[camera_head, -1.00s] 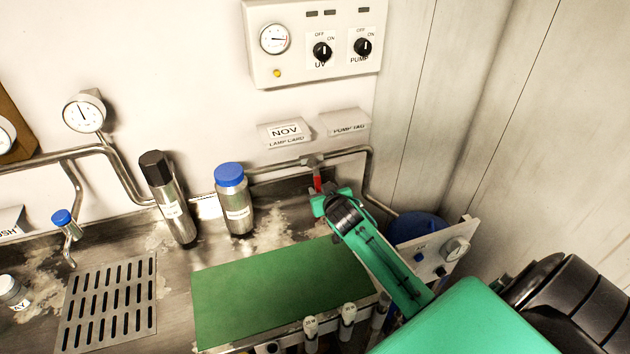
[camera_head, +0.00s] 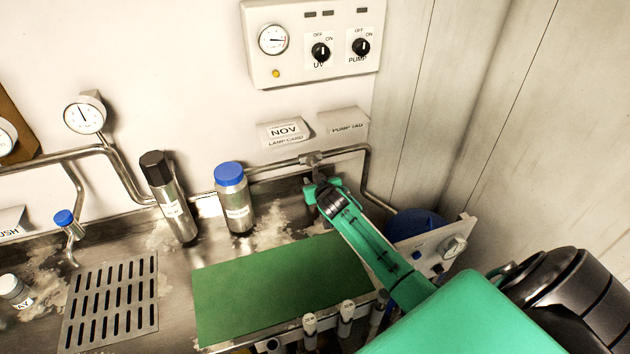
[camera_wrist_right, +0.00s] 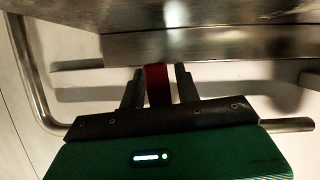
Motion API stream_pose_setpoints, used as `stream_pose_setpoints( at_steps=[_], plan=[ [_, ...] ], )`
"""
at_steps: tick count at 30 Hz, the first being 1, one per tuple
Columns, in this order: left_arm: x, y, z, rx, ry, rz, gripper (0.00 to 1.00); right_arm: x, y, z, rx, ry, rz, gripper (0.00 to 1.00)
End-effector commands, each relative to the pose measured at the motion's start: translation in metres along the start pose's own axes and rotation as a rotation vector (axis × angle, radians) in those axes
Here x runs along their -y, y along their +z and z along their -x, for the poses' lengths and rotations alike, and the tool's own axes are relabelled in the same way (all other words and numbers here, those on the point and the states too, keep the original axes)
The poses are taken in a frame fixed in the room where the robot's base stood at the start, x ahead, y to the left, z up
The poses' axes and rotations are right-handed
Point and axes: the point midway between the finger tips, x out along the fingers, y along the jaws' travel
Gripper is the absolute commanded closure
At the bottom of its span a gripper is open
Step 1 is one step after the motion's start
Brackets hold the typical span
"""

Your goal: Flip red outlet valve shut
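The red valve handle (camera_wrist_right: 157,84) shows in the right wrist view between the two fingers of my right gripper (camera_wrist_right: 160,85). The fingers stand close on both sides of it; whether they press on it I cannot tell. In the head view my right gripper (camera_head: 311,190) is just below the valve body (camera_head: 311,159) on the wall pipe, and it hides the red handle there. My left gripper is not in view.
A blue-capped bottle (camera_head: 233,199) and a dark-capped steel cylinder (camera_head: 169,198) stand to the left. A green mat (camera_head: 270,290) lies clear in front.

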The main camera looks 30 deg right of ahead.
Motion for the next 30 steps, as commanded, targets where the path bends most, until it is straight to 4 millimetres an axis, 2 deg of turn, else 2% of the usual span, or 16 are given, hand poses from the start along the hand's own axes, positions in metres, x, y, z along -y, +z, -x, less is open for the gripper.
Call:
stream_pose_setpoints(
  at_steps=[1,4,5,11,18,25,26,28,29,30],
  plan=[
    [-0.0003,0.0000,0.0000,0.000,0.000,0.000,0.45,0.0000,0.0001,0.0001,0.000,0.000,0.000,0.78],
    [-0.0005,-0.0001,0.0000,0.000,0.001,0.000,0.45,0.0000,0.0000,0.0001,0.000,0.000,0.000,0.97],
    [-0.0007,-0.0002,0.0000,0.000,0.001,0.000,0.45,0.0000,0.0000,0.0001,0.000,0.000,0.000,1.00],
    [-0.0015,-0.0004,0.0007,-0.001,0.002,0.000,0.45,0.0007,-0.0003,0.0003,0.000,-0.003,-0.008,1.00],
    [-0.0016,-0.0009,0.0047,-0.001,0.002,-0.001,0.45,0.0085,-0.0013,0.0006,0.000,-0.044,-0.108,1.00],
    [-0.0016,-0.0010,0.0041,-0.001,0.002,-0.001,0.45,0.0090,-0.0010,0.0004,-0.001,-0.046,-0.112,1.00],
    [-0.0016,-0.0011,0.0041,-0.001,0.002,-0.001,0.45,0.0090,-0.0009,0.0004,-0.001,-0.046,-0.112,0.76],
    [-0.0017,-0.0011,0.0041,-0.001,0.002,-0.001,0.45,0.0090,-0.0009,0.0004,-0.001,-0.046,-0.112,0.63],
    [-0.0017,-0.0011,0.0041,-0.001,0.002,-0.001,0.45,0.0090,-0.0009,0.0004,-0.001,-0.046,-0.112,0.58],
    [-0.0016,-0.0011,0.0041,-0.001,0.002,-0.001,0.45,0.0089,-0.0008,0.0004,-0.001,-0.046,-0.111,0.58]
  ],
)
